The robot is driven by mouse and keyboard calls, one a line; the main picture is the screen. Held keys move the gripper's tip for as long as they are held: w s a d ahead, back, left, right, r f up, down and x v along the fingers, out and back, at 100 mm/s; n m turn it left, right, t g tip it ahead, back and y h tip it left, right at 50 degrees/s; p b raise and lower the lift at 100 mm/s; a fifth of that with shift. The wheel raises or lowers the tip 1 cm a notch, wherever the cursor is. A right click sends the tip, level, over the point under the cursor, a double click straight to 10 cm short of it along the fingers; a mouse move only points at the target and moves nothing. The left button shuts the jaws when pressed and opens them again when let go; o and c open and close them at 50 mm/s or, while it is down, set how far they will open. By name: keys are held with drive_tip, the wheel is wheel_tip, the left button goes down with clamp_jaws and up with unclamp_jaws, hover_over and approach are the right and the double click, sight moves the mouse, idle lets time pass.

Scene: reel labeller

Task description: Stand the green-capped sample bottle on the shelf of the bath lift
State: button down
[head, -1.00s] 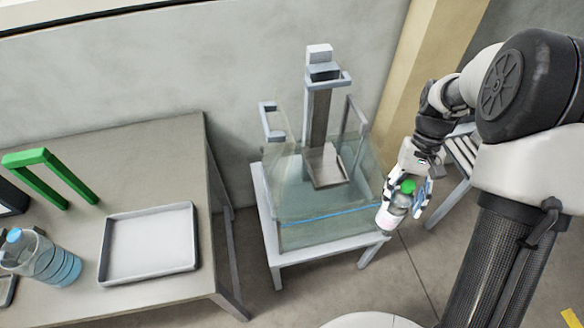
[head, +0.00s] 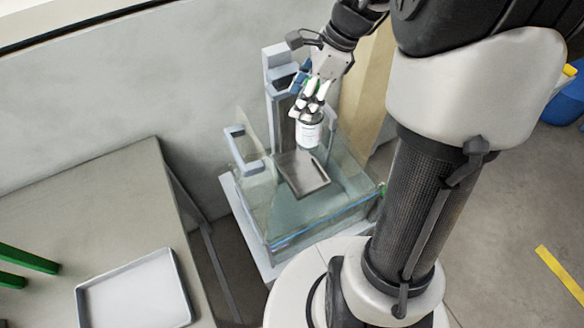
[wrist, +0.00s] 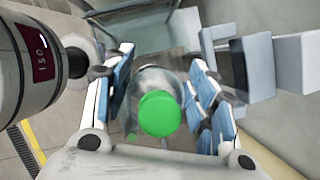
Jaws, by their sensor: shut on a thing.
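The sample bottle (head: 308,132) is upright in my gripper (head: 312,104), held above the right back part of the lift shelf in the head view. Its green cap (wrist: 160,114) faces the camera in the wrist view, with blue finger pads on both sides of the clear body. The bath lift has a grey column (head: 283,108) and a flat grey shelf (head: 303,175) with a low rim. The shelf looks empty. Whether the bottle's base is touching anything cannot be told.
The glass bath (head: 300,222) with water surrounds the shelf, and its clear walls stand close around it. A lift handle (head: 240,145) sticks up at the left.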

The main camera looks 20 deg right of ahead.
drive_tip(key=shift+w+d+r+m+t, duration=0.2)
drive_tip(key=shift+r+m+t, duration=0.15)
drive_tip(key=shift+m, duration=0.15)
drive_tip(key=shift+w+f, duration=0.1)
drive_tip(key=shift+f, duration=0.05)
wheel_tip(320, 180, down, 19)
drive_tip(key=b, duration=0.7)
drive_tip(key=shift+f+m+b, duration=0.2)
drive_tip(key=shift+m+b, duration=0.1)
drive_tip(key=shift+b, duration=0.1)
drive_tip(key=shift+d, duration=0.1)
drive_tip(key=c, duration=0.7)
unclamp_jaws()
drive_tip(key=shift+f, duration=0.15)
